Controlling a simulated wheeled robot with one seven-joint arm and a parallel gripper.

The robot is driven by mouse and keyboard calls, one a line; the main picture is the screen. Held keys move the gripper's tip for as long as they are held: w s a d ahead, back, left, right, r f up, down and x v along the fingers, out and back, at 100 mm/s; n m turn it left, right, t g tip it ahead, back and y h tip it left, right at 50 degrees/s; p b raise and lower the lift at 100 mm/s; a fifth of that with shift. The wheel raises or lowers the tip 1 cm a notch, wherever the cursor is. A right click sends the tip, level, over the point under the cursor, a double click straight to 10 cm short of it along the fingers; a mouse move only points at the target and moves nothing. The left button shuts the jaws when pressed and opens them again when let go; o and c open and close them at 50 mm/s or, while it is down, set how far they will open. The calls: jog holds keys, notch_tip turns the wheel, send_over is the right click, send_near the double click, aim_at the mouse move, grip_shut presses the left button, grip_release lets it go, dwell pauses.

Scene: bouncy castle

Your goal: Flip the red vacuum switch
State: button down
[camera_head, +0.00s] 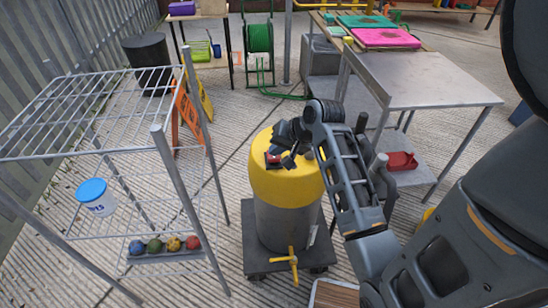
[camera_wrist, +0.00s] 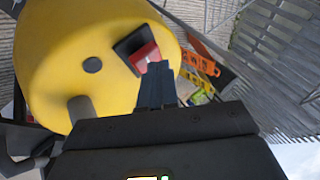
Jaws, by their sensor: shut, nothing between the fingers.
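The vacuum (camera_head: 285,205) stands on a dark wheeled base between the wire rack and the metal table. It has a grey drum and a yellow top, which also fills the left of the wrist view (camera_wrist: 60,55). The red switch (camera_head: 272,158) sits in a dark housing on the yellow top. In the wrist view the red switch (camera_wrist: 143,54) is tilted in its housing. My gripper (camera_head: 283,145) is over the top of the vacuum, beside the switch. Its shut fingers (camera_wrist: 156,75) are empty and end right at the switch's lower edge; I cannot tell if they touch it.
A wire rack (camera_head: 85,150) stands on the left with a blue-lidded tub (camera_head: 95,198) and several coloured balls (camera_head: 165,245). A metal table (camera_head: 420,80) is on the right, with a red tray (camera_head: 400,161) below. Orange and yellow signs (camera_head: 188,110) stand behind the rack.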

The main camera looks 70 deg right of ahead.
jog(key=shift+a+f, duration=0.1)
jog(key=shift+f, duration=0.3)
dwell(0.3)
jog(key=shift+r, duration=0.1)
jog(key=shift+d+r+p, duration=0.2)
jog(key=shift+r+p, duration=0.6)
jog(key=shift+p, duration=0.25)
jog(key=shift+r, duration=0.1)
jog(key=r+p, duration=0.2)
jog(key=d+r+p, duration=0.1)
jog(key=r+p, duration=0.1)
jog(key=p, duration=0.1)
jog(key=shift+w+r, duration=0.2)
jog(key=shift+r, duration=0.2)
jog(key=shift+f, duration=0.1)
